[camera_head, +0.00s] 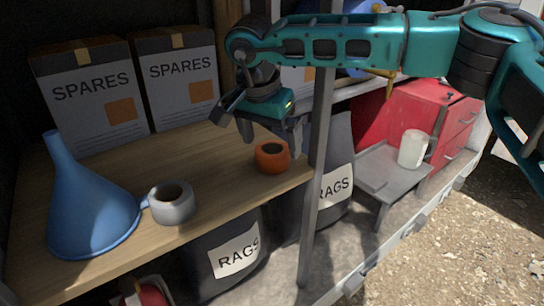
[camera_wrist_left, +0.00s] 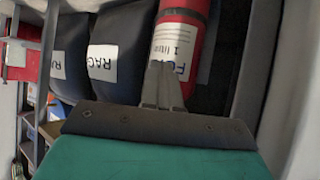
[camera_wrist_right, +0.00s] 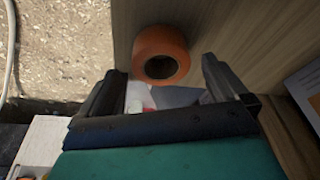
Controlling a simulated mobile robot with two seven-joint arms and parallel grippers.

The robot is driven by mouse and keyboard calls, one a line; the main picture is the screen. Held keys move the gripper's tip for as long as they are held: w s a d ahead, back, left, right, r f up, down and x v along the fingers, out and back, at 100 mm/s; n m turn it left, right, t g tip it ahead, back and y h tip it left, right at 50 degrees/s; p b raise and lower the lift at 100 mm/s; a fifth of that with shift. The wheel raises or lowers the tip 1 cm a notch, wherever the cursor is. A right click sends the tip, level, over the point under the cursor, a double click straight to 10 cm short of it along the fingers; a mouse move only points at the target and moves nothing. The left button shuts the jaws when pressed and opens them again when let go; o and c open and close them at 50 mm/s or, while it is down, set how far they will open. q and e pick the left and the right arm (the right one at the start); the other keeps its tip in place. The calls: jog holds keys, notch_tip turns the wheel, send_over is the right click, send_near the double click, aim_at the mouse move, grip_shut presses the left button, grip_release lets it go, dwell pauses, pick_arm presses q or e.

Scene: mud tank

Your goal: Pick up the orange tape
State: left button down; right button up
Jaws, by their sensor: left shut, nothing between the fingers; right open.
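The orange tape (camera_head: 272,156) is a roll lying flat near the front right edge of the wooden shelf, its dark hole facing up. My right gripper (camera_head: 270,134) is open just above and behind it in the head view. In the right wrist view the orange tape (camera_wrist_right: 160,54) lies ahead of the open fingers (camera_wrist_right: 166,80), roughly between their lines, with nothing held. My left gripper (camera_wrist_left: 164,72) is shut and empty in the left wrist view, in front of a red cylinder (camera_wrist_left: 182,40) with a white label. The left gripper is not visible in the head view.
A grey upright post (camera_head: 318,150) stands just right of the orange tape. RAGS bags (camera_head: 226,254) sit below.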

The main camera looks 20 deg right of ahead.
aim_at(271, 149)
jog(key=x, duration=0.3)
jog(key=shift+f, duration=0.15)
jog(key=shift+a, duration=0.1)
jog(key=c, duration=1)
